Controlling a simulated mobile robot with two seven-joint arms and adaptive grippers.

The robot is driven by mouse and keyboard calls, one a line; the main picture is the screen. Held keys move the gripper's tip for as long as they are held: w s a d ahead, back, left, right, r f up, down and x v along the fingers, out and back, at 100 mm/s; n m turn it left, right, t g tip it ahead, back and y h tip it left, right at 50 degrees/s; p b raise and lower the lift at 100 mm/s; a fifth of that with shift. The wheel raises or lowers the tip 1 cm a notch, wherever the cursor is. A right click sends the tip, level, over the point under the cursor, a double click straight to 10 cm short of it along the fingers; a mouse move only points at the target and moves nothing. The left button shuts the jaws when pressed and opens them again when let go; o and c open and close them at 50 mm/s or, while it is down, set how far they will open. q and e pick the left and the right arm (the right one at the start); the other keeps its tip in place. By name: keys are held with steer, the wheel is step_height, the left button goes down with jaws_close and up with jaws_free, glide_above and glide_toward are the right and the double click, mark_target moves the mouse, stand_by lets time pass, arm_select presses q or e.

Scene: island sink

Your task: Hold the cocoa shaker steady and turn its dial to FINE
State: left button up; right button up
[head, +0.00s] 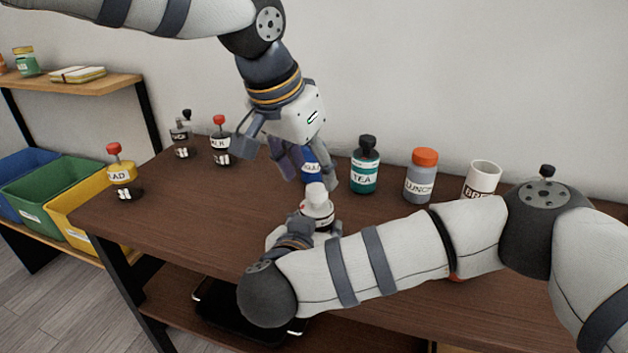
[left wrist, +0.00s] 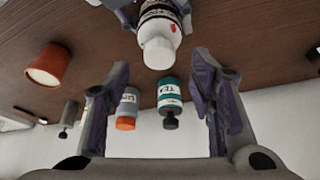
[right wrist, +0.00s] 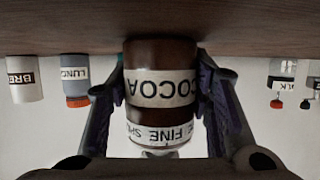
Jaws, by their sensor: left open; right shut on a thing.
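The cocoa shaker (right wrist: 160,60) is a brown jar with a white COCOA label, upside down in the right wrist view. A white dial band on it reads FINE (right wrist: 163,132) with part of another word beside it. In the head view its white top (head: 316,193) shows; the body is partly hidden by my right arm. My right gripper (right wrist: 160,95) is shut on the shaker's body, a finger on each side. My left gripper (head: 308,180) is open just above the shaker; the left wrist view shows the white top (left wrist: 159,52) beyond its spread fingers.
Behind the shaker stand a blue jar (head: 311,166), a TEA jar (head: 365,170), a LUNCH jar (head: 421,180) and a white mug (head: 482,180). Several red-topped and dark jars stand at left. Coloured bins (head: 60,190) sit beyond the table's left edge.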

arm_select(q)
steer(key=v, duration=0.8)
steer(key=shift+r, duration=0.25)
steer(key=shift+s+a, duration=0.1)
steer(key=shift+s, duration=0.05)
arm_select(e)
steer(key=o, duration=1.3)
